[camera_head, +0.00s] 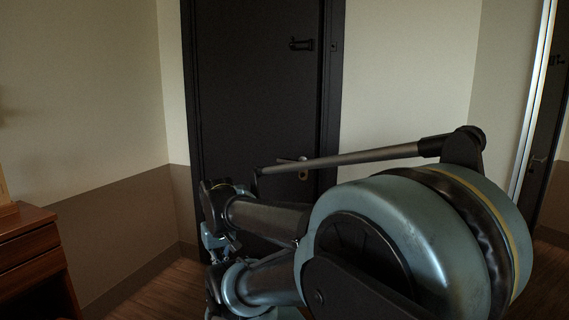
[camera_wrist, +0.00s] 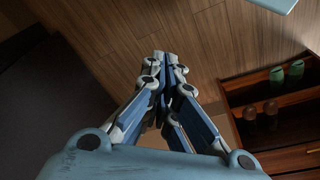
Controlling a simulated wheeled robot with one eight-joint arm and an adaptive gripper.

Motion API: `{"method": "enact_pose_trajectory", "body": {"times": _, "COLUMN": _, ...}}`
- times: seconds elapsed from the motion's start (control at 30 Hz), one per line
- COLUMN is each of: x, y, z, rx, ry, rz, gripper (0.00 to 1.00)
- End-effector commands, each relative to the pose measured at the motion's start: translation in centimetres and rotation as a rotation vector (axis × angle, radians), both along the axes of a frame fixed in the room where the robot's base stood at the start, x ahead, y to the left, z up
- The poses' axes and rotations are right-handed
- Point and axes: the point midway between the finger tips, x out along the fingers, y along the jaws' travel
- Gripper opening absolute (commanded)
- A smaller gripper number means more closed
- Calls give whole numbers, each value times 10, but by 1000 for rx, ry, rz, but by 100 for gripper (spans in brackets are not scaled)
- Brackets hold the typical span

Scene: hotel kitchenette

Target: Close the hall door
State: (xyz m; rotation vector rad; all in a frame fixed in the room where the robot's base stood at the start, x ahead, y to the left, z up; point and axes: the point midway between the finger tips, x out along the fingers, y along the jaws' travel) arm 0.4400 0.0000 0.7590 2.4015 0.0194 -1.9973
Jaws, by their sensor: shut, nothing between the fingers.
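A dark door (camera_head: 255,100), which I take to be the hall door, stands in a dark frame in the middle of the head view. It looks in line with its frame, but I cannot tell whether it is fully shut. A latch (camera_head: 301,44) is high on its right side, and a handle (camera_head: 303,172) is lower, partly behind my arm. My gripper (camera_wrist: 164,62) is shut and empty in the wrist view, its fingertips together above the wood floor. In the head view it is low, in front of the door's lower left, partly hidden by my arm.
A wooden drawer unit (camera_head: 28,250) stands at the left. Wood floor (camera_wrist: 200,40) lies below my gripper. An open wooden shelf (camera_wrist: 285,95) at the right of the wrist view holds green and brown items. A bright-edged dark panel (camera_head: 550,130) stands far right.

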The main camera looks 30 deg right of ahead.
Motion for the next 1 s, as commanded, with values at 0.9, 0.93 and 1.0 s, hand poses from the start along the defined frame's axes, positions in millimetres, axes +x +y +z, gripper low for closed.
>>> {"method": "enact_pose_trajectory", "body": {"times": 0.9, "x": 197, "y": -199, "z": 117, "rx": -416, "ry": -533, "rz": -666, "gripper": 0}}
{"method": "enact_pose_trajectory", "body": {"times": 0.93, "x": 205, "y": -207, "z": 122, "rx": -428, "ry": -560, "rz": -683, "gripper": 0}}
{"method": "enact_pose_trajectory", "body": {"times": 1.0, "x": 223, "y": -224, "z": 132, "rx": -454, "ry": -621, "rz": -722, "gripper": 0}}
